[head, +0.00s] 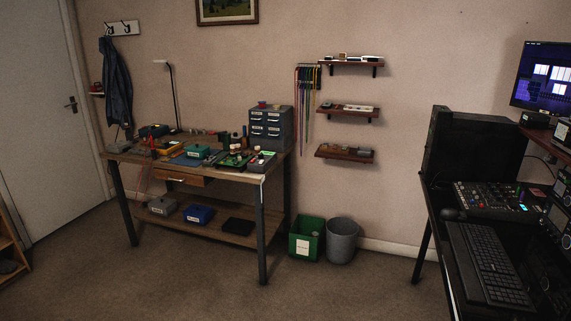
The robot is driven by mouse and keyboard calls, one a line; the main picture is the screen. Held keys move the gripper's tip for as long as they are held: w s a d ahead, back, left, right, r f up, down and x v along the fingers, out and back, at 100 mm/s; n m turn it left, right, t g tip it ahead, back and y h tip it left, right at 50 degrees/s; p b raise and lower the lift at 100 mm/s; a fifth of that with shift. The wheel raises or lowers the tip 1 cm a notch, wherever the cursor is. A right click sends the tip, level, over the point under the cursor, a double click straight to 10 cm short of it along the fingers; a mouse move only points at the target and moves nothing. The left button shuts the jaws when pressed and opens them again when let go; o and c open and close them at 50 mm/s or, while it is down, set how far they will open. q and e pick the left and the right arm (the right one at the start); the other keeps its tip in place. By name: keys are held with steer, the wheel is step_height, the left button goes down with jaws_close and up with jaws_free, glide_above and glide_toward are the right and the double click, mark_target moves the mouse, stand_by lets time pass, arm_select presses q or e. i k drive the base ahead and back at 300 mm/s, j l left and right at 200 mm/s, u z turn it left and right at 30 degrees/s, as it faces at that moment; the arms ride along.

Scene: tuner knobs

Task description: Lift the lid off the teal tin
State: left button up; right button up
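A small teal box with a pale label, which looks like the teal tin (197,152), sits on top of the wooden workbench (228,176) across the room. It appears closed, but it is too small to make out the lid clearly. Small items crowd around it. Neither of my grippers shows in the head view, so nothing of mine is near the tin.
A grey drawer cabinet (270,130) stands at the bench's back right. A green bin (306,240) and a grey bin (342,241) stand right of the bench. A dark desk with a keyboard (487,262) is at the right. Carpet (190,270) before the bench is clear.

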mark_target(197, 148)
steer(key=i+u, duration=0.1)
steer(key=i, duration=0.65)
steer(key=i+l+u, duration=0.1)
steer(key=i, duration=0.6)
steer(key=i+l, duration=0.2)
steer(key=i, duration=0.55)
steer(key=u, duration=0.05)
